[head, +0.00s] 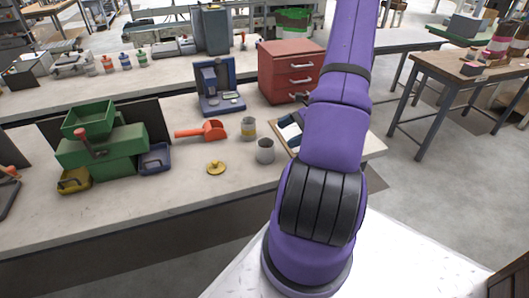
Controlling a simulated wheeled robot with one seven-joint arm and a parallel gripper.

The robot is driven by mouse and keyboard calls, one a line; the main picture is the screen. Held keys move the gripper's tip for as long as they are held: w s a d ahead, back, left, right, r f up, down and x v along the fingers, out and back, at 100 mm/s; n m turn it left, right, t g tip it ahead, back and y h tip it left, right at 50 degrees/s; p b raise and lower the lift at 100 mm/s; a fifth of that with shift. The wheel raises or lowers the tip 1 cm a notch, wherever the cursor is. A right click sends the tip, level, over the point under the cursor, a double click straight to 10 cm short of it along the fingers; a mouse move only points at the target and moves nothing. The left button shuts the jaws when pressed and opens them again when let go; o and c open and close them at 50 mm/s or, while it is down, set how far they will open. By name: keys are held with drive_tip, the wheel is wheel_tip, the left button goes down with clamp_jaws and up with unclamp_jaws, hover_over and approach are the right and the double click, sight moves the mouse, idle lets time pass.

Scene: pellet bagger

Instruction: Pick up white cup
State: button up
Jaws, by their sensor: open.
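A plain pale grey-white cup (265,151) stands upright on the near bench, left of my purple arm. A second pale cup (249,128) with a yellowish band stands just behind it and to its left. The plain one looks most like the white cup. My arm rises in front of the bench and leaves the top of the head view. My gripper is out of view, so where it is relative to the cups does not show.
A yellow knobbed lid (216,168), an orange scoop (203,131), a blue device (220,88) and a red drawer unit (286,72) surround the cups. A green machine (101,148) with yellow and blue bins stands left. A wooden-edged tray (283,139) lies partly behind my arm. The front bench strip is clear.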

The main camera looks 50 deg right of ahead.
sight(268, 152)
drive_tip(key=f+m, duration=0.1)
drive_tip(key=s+d+f+m+t, duration=0.1)
drive_tip(key=f, duration=0.1)
drive_tip(key=s+d+f+m+t, duration=0.1)
drive_tip(key=f, duration=0.1)
drive_tip(key=shift+s+h, duration=0.25)
drive_tip(key=shift+h, duration=0.15)
drive_tip(key=x, duration=0.5)
drive_tip(key=shift+w+a, duration=0.15)
drive_tip(key=shift+r+x, duration=0.15)
drive_tip(key=shift+x, duration=1.2)
drive_tip(key=shift+r+x, duration=0.15)
drive_tip(key=shift+x, duration=1.15)
drive_tip(key=shift+w+a, duration=0.1)
drive_tip(key=c, duration=1)
